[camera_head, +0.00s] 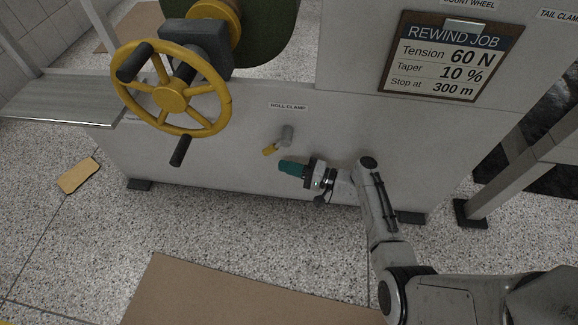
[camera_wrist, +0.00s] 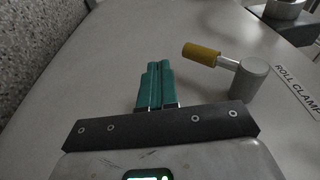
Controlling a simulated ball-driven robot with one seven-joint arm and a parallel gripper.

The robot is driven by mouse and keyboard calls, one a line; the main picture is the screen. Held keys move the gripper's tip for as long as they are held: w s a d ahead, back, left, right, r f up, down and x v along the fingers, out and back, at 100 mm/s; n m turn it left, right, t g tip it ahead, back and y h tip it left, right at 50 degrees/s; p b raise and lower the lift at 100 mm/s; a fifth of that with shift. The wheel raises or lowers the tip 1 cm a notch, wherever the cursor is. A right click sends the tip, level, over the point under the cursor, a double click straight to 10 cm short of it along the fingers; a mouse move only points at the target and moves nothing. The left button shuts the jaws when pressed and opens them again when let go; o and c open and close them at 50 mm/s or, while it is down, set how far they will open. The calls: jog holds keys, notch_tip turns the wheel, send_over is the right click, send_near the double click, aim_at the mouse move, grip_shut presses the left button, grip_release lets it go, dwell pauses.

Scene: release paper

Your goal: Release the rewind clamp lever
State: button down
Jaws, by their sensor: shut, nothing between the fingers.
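The roll clamp lever (camera_head: 268,149) has a yellow grip on a short arm that comes off a grey cylindrical hub (camera_head: 286,135). It sits on the machine's pale front panel under the "ROLL CLAMP" label (camera_head: 288,106). In the wrist view the yellow grip (camera_wrist: 201,53) is ahead and right of the fingers, with the grey hub (camera_wrist: 248,79) farther right. My gripper (camera_head: 282,166) has teal fingers and is just below and right of the lever's grip. In the wrist view the teal fingers (camera_wrist: 155,68) are together, empty and apart from the lever.
A yellow handwheel (camera_head: 170,96) with dark handles juts out at the upper left. A clipboard sign reading "REWIND JOB" (camera_head: 441,60) hangs on the panel at upper right. A grey shelf (camera_head: 62,100) is at left. The panel around the lever is clear.

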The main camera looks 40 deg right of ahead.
jog(key=s+d+f, duration=0.3)
jog(key=s+f, duration=0.4)
dwell(0.6)
jog(key=s+a+n+g+h+p, duration=0.2)
jog(key=s+a+n+g, duration=0.9)
jog(key=s+g, duration=0.35)
jog(key=s+r+n+h, duration=0.1)
jog(key=s+r+h, duration=0.5)
jog(key=r, duration=0.6)
notch_tip(320, 180, up, 38)
jog(key=p, duration=3.8)
jog(key=shift+d+g, duration=0.25)
jog(key=shift+g, duration=0.1)
